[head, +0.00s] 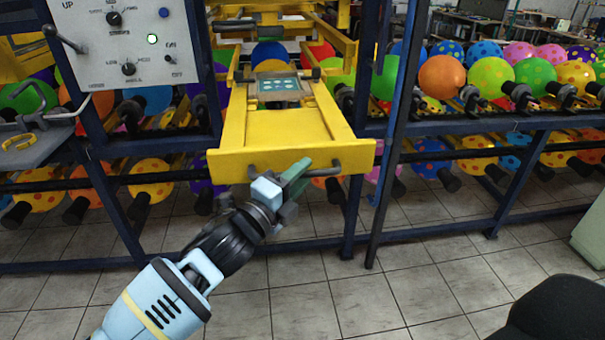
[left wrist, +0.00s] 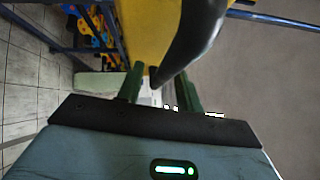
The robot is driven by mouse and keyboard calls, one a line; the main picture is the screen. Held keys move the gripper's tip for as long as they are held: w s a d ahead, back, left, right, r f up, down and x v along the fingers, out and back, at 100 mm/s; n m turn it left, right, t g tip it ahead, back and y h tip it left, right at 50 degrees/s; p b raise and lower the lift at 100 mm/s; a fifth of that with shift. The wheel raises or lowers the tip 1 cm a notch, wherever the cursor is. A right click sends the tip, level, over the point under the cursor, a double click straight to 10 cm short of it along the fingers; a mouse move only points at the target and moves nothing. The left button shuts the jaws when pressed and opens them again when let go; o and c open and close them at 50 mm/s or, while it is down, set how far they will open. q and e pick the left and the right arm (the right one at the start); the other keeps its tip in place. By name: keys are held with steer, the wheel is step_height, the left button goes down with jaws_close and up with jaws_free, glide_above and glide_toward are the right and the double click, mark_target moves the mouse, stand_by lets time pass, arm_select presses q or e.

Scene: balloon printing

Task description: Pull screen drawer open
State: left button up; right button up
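The yellow screen drawer (head: 292,127) extends toward me from the rack, with a wide yellow front plate (head: 230,163). A dark bar handle (head: 337,170) is on the right of the plate; a second handle on its left is partly hidden behind my left gripper. My left gripper (head: 298,172) is in front of the plate, with its green fingers near the right handle. In the left wrist view the fingers (left wrist: 156,85) stand apart and the curved dark handle (left wrist: 194,35) reaches down between them. A gap shows on both sides of the handle's end. My right gripper is out of view.
A control panel (head: 127,40) hangs at the upper left on the blue frame. A blue post (head: 395,140) stands just right of the drawer. Racks of colourful balloons (head: 490,76) fill both sides. The tiled floor (head: 330,290) below is clear. A dark rounded object (head: 555,310) is at the lower right.

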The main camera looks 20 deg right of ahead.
arm_select(q)
steer(key=r+v, duration=0.1)
steer(key=v, duration=0.5)
steer(key=shift+s+a+f, duration=0.25)
steer(key=shift+a+f, duration=0.15)
steer(key=shift+f, duration=0.1)
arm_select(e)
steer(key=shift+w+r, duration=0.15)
